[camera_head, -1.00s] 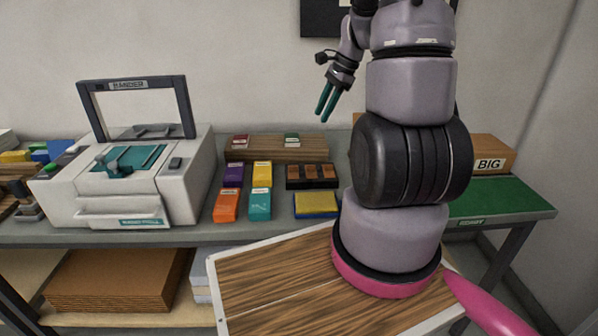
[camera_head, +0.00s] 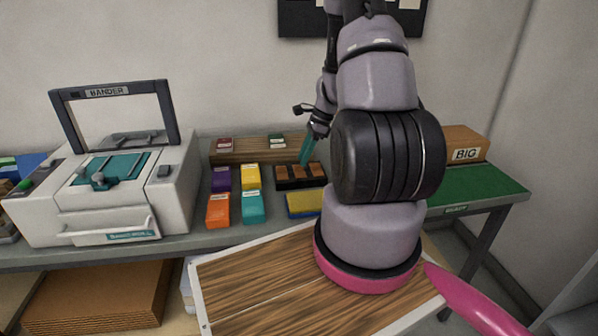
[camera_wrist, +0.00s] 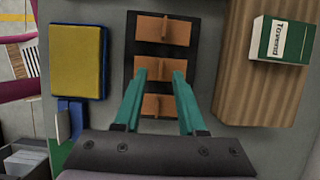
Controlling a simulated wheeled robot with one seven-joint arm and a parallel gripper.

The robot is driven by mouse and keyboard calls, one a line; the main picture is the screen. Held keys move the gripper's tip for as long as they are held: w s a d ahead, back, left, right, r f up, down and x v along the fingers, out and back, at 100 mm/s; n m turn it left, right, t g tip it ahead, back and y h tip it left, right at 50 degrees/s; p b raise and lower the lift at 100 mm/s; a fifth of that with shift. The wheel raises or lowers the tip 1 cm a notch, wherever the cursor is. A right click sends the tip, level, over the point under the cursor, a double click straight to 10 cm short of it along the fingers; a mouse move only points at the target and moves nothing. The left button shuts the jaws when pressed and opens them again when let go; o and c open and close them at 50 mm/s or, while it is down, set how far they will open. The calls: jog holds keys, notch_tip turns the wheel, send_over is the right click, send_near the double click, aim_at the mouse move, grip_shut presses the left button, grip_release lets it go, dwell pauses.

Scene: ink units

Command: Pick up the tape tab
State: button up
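A black holder (camera_wrist: 133,60) carries three orange-brown tabs in a row, which look like the tape tabs. In the wrist view they are the far tab (camera_wrist: 163,29), the middle tab (camera_wrist: 153,68) and the near tab (camera_wrist: 157,105). My gripper (camera_wrist: 158,76) is open and empty, its two teal fingers pointing at the holder. The fingertips lie on either side of the middle tab in the picture; I cannot tell their height above it.
A yellow-and-blue pad (camera_wrist: 76,62) lies left of the holder, and a wooden block (camera_wrist: 238,85) with a green box (camera_wrist: 283,40) lies right. In the head view, several coloured boxes (camera_head: 218,208), the bander machine (camera_head: 105,190) and a BIG box (camera_head: 465,145) stand around.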

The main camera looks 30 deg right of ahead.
aim_at(301, 171)
jog(key=shift+x, duration=1.45)
grip_shut()
notch_tip(301, 171, up, 10)
